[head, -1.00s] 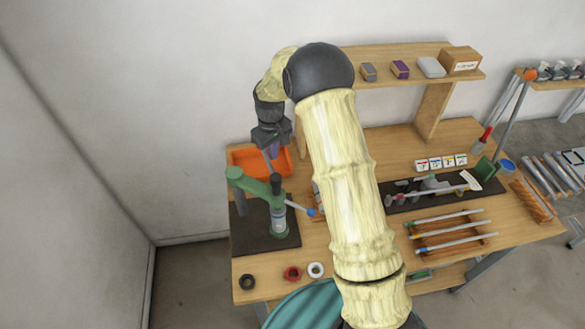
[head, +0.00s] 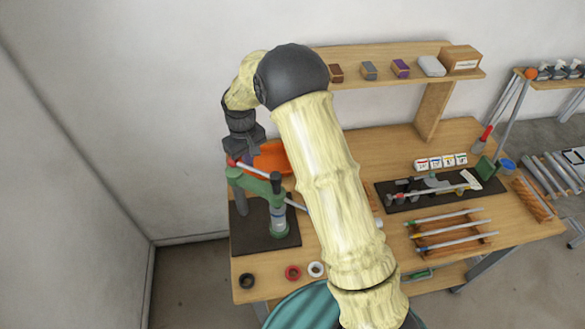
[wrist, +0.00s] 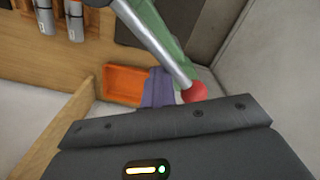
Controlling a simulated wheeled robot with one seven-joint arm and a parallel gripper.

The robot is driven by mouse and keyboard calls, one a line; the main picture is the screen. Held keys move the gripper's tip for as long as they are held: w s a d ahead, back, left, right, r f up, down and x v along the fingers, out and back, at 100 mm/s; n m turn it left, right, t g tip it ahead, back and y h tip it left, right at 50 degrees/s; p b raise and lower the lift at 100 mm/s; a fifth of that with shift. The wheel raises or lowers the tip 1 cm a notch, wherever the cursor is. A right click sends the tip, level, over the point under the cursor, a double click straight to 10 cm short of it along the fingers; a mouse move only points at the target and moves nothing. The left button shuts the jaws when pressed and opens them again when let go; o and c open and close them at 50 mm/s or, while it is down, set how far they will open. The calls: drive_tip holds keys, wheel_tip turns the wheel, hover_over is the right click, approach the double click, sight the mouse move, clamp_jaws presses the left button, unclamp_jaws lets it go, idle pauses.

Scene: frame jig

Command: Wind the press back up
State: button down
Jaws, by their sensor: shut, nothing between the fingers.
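The green press (head: 258,190) stands on a dark base plate (head: 240,235) at the left of the bench. Its grey crossbar lever (head: 294,205) runs from a red ball end (head: 232,161) at upper left down to the right, where my arm hides the far end. In the wrist view, the bar (wrist: 155,40) ends in the red ball (wrist: 195,92). My gripper (head: 243,152) is over the red-ball end of the lever. Its shut, empty fingers (wrist: 158,90) show beside the red ball; I cannot tell whether they touch.
An orange bin (head: 270,157) lies behind the press. A black ring (head: 246,281), a red ring (head: 292,272) and a white ring (head: 316,269) lie at the bench's front edge. A shelf (head: 345,53) stands at the back. A wall is close on the left.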

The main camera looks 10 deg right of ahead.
drive_tip(key=shift+f, duration=0.15)
drive_tip(key=shift+s+a, duration=0.15)
drive_tip(key=shift+a, duration=0.05)
drive_tip(key=s+a, duration=0.1)
drive_tip(key=s+a+b, duration=0.1)
drive_tip(key=s, duration=0.1)
drive_tip(key=shift+s, duration=0.1)
drive_tip(key=shift+s+a+b, duration=0.2)
drive_tip(key=shift+s+b, duration=0.1)
drive_tip(key=shift+s, duration=0.7)
drive_tip(key=shift+s+a+b, duration=0.15)
drive_tip(key=shift+s+b, duration=0.1)
drive_tip(key=shift+s, duration=0.75)
drive_tip(key=s, duration=0.2)
drive_tip(key=s+d+b, duration=0.1)
drive_tip(key=s, duration=0.1)
